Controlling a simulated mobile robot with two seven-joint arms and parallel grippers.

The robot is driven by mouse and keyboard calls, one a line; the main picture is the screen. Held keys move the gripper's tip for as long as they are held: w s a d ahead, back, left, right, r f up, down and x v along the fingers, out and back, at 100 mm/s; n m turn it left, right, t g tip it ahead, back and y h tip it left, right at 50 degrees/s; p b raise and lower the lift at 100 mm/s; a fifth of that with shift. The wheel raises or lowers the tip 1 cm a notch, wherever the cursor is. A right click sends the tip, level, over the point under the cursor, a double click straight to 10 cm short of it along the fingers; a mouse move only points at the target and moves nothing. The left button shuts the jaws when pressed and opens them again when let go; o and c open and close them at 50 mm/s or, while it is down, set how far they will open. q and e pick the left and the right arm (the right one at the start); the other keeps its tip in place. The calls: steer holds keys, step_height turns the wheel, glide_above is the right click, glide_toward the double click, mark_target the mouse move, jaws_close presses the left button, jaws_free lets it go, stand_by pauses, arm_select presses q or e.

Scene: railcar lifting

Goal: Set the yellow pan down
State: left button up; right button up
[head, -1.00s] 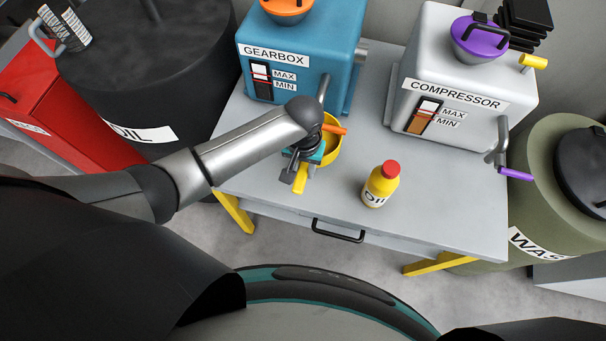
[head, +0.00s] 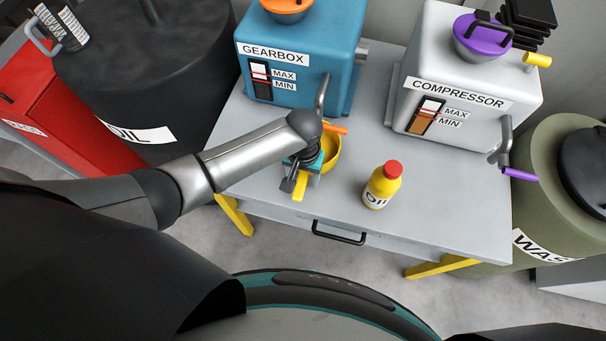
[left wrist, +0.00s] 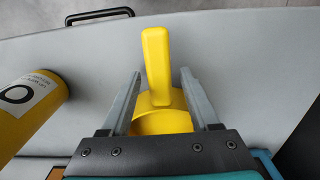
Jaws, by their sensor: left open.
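The yellow pan (head: 332,150) is on the grey table (head: 430,215), in front of the gearbox, partly hidden by my left arm in the head view. In the left wrist view the pan (left wrist: 163,121) shows its handle (left wrist: 157,65) pointing away from the gripper, between the two fingers. My left gripper (head: 296,183) is open, with a gap on each side of the handle (left wrist: 160,85). Whether the pan's base rests fully flat is hard to tell. My right gripper is not in view.
A yellow oil bottle (head: 381,186) with a red cap stands right of the pan. The blue gearbox (head: 300,55) and white compressor (head: 450,75) stand behind. A drawer handle (head: 339,232) is at the table's front. The table's front right is clear.

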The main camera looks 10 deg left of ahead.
arm_select(q)
step_height(320, 180, up, 12)
steer(key=p, duration=0.4)
steer(key=shift+r, duration=0.2)
steer(key=shift+c, duration=0.4)
stand_by(0.7)
